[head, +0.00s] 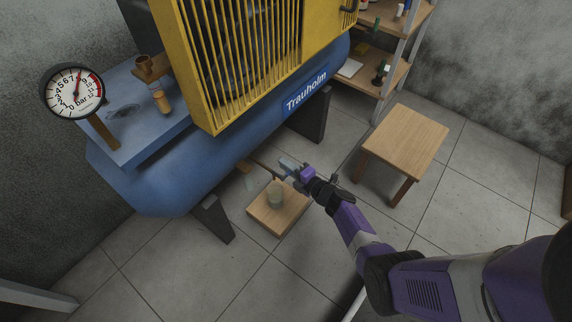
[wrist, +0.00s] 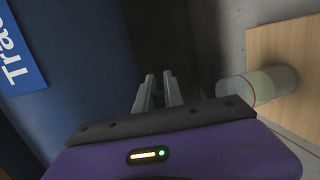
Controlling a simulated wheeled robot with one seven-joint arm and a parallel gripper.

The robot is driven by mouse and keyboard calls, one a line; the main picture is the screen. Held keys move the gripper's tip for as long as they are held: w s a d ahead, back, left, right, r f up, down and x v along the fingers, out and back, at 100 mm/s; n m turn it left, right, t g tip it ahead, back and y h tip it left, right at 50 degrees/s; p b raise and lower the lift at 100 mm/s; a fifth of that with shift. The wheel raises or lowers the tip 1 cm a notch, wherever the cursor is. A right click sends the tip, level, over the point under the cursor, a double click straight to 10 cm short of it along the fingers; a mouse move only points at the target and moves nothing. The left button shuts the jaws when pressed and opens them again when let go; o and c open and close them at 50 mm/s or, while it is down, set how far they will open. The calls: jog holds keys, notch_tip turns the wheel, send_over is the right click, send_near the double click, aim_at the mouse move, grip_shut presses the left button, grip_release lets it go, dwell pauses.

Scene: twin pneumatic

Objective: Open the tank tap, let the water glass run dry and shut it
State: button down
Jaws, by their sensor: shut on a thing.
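The blue tank (head: 185,165) lies under the yellow compressor housing. A thin brown pipe (head: 264,168) runs out from under it toward my gripper (head: 284,164). The fingers, also in the wrist view (wrist: 158,92), are almost together below the tank, at the pipe's end. The tap between them is too small and covered to see, so its open or shut position cannot be told. A pale see-through glass (head: 250,180) shows under the tank; its water level cannot be read. A jar with cloudy content (head: 275,193) stands on a low wooden board; the wrist view shows it with a red ring (wrist: 272,82).
The low wooden board (head: 296,212) lies on the tiled floor below my gripper. A dark tank leg (head: 212,219) stands to the left and another (head: 312,118) behind. A wooden stool (head: 408,138) and a shelf are to the right. A gauge (head: 72,91) sits on the tank's left end.

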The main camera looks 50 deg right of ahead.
jog(key=shift+f, duration=0.1)
jog(key=c, duration=1.5)
grip_release()
jog(key=shift+o, duration=0.2)
jog(key=p+v, duration=0.3)
jog(key=v, duration=0.5)
